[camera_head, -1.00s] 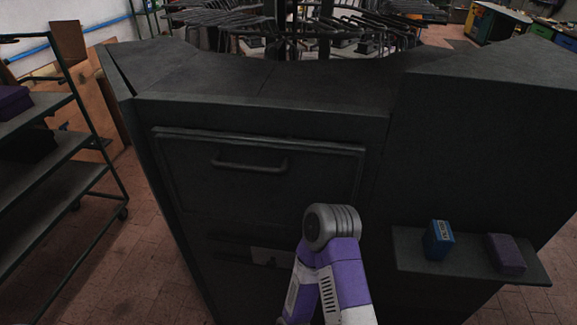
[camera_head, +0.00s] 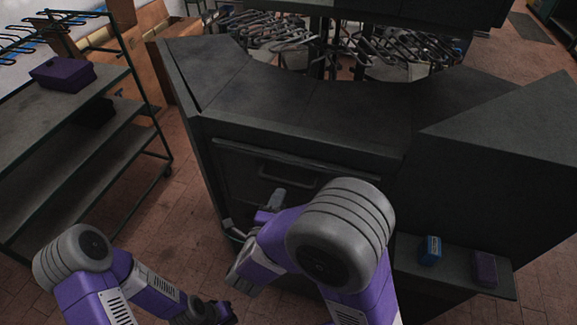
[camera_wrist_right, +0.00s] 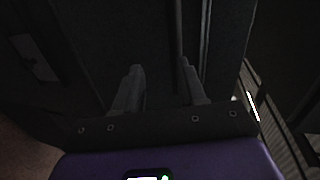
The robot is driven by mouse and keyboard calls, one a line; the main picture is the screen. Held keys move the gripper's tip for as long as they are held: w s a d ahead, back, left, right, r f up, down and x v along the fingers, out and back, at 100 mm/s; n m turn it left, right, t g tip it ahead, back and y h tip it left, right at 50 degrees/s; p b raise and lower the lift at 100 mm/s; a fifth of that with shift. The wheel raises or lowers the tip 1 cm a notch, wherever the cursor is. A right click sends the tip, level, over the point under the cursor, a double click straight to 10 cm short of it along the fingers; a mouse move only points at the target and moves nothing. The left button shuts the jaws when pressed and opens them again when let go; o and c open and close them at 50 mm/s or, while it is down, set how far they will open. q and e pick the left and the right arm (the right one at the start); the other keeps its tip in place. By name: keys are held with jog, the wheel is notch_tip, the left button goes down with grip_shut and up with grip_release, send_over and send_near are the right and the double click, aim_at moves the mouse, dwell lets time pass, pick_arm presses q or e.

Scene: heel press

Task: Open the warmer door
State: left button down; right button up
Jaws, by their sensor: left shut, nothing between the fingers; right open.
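The warmer door (camera_head: 235,172) is a dark panel in the front of the dark cabinet, and it looks shut. Its bar handle (camera_head: 290,181) is partly hidden behind my right arm. My right gripper (camera_wrist_right: 160,70) is open in the right wrist view, its two fingers pointing at a dark surface with a narrow upright edge. I cannot tell whether they touch it. In the head view the right hand is in front of the door's lower left, its fingers hard to make out. My left gripper (camera_head: 222,312) is shut and empty, low at the bottom edge, away from the door.
A shelf rack (camera_head: 100,132) with a purple box (camera_head: 62,73) stands at the left. A small ledge (camera_head: 455,272) on the cabinet's right holds a blue box (camera_head: 430,250) and a purple block (camera_head: 485,268). Brick floor between rack and cabinet is clear.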

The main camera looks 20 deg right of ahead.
aim_at(288, 181)
jog(key=shift+m+h, duration=0.4)
jog(key=shift+m, duration=0.1)
jog(key=w+d, duration=0.3)
jog(key=w+d+p, duration=0.1)
jog(key=w, duration=0.1)
jog(key=shift+w+d+r, duration=0.15)
jog(key=shift+w+r, duration=0.1)
jog(key=shift+r, duration=0.05)
grip_shut()
